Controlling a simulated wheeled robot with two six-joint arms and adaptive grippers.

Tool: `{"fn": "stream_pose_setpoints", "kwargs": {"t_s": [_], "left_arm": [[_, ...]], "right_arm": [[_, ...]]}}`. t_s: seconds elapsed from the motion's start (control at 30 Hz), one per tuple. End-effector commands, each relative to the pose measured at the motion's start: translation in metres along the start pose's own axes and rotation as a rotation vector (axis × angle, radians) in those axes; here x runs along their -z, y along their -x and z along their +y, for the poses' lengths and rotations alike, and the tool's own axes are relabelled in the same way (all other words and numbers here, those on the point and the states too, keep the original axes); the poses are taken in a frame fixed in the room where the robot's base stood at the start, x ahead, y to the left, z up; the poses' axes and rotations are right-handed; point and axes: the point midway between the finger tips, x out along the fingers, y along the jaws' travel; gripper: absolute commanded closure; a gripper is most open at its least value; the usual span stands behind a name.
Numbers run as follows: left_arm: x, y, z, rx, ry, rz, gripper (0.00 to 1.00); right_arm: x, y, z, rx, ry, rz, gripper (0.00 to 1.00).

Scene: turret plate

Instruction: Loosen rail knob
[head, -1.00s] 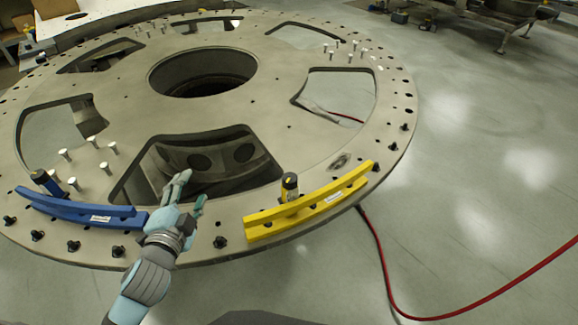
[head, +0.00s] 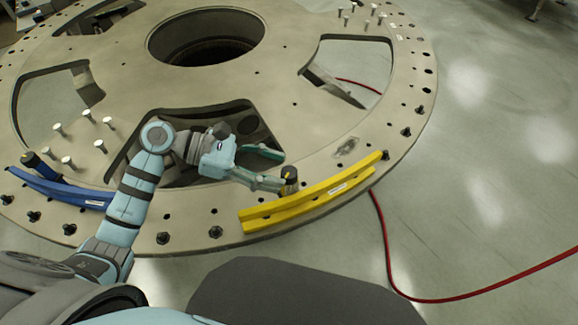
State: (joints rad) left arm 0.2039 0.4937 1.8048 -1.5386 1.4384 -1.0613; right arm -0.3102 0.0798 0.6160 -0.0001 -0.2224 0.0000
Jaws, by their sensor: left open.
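The yellow rail (head: 312,204) lies along the near right rim of the turret plate. A black knob with a yellowish top (head: 289,177) stands at its inner side. The blue rail (head: 62,190) lies on the left rim, with its own dark knob (head: 32,161). My left gripper (head: 282,170) is open, its fingers pointing right toward the knob by the yellow rail. One fingertip is close to that knob; I cannot tell whether they touch. My right gripper is not in view.
The round metal turret plate (head: 330,130) has cut-out windows and a large central hole (head: 205,38). Several upright pins stand on its left part and far edge. A red hose (head: 385,250) runs over the floor at right. The floor at right is mostly clear.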

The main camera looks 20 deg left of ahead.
Motion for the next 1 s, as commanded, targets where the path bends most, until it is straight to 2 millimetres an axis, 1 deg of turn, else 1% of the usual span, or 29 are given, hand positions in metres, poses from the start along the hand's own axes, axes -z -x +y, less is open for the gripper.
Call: {"fn": "stream_pose_setpoints", "kwargs": {"t_s": [0.03, 0.1, 0.2, 0.33, 0.53, 0.83, 1.0], "left_arm": [[-0.003, -0.011, 0.000, 0.000, 0.002, -0.005, 0.49], [-0.002, -0.023, 0.000, 0.000, 0.002, -0.003, 0.49], [-0.001, -0.035, 0.000, -0.002, 0.003, -0.002, 0.49], [0.001, -0.041, 0.000, -0.004, 0.003, 0.001, 0.49], [0.001, -0.041, 0.000, -0.004, 0.003, 0.001, 0.49], [0.001, -0.041, 0.000, -0.005, 0.002, 0.001, 0.97], [0.001, -0.041, 0.000, -0.011, 0.005, 0.001, 0.98]], "right_arm": [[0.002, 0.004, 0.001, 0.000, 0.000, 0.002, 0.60], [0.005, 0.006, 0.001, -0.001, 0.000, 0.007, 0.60], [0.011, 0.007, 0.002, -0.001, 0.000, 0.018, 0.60], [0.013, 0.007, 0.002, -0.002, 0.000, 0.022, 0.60], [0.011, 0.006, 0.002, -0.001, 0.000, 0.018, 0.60], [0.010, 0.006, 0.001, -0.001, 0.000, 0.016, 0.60], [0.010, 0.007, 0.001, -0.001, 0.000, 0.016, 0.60]]}}
